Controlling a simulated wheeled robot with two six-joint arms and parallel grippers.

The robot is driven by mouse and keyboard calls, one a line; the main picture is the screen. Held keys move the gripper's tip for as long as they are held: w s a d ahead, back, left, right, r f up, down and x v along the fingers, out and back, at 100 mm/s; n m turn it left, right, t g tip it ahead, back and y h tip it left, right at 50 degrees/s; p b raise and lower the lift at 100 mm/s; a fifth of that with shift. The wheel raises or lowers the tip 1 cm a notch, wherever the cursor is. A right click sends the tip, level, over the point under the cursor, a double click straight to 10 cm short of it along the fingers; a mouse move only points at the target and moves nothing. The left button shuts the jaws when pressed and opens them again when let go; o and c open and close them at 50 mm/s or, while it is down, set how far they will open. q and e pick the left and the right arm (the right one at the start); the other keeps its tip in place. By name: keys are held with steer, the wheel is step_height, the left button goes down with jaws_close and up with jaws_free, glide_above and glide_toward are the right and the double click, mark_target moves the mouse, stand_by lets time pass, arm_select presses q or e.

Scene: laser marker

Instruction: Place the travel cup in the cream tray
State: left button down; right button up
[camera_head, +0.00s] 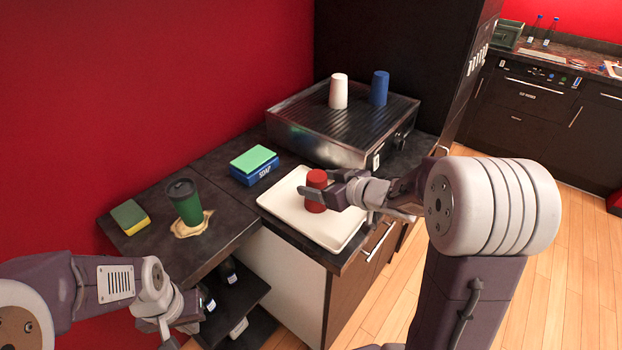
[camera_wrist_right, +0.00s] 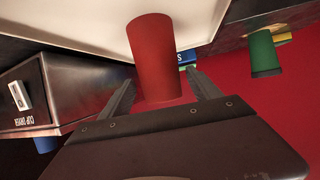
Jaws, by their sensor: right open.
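The travel cup (camera_head: 186,204) is green with a dark lid and stands upright on the dark counter, in a light brown spill. It also shows in the right wrist view (camera_wrist_right: 263,52). The cream tray (camera_head: 285,206) lies on the counter to its right, and its surface shows in the right wrist view (camera_wrist_right: 80,22). A red cup (camera_head: 315,192) stands in the tray. My right gripper (camera_head: 322,193) is open at the red cup, with one finger on either side of it in the right wrist view (camera_wrist_right: 163,86). My left gripper (camera_head: 172,322) is low at the left, away from the travel cup; its fingers are unclear.
A sponge (camera_head: 130,216) lies at the left. A metal cup dryer (camera_head: 300,128) behind the tray holds a white cup (camera_head: 338,92) and a blue cup (camera_head: 379,88). The tray's left part is clear.

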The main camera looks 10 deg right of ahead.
steer(key=p+v, duration=0.2)
steer(key=v, duration=0.5)
steer(key=shift+r, duration=0.2)
steer(key=shift+s+d, duration=0.2)
steer(key=shift+s, duration=0.35)
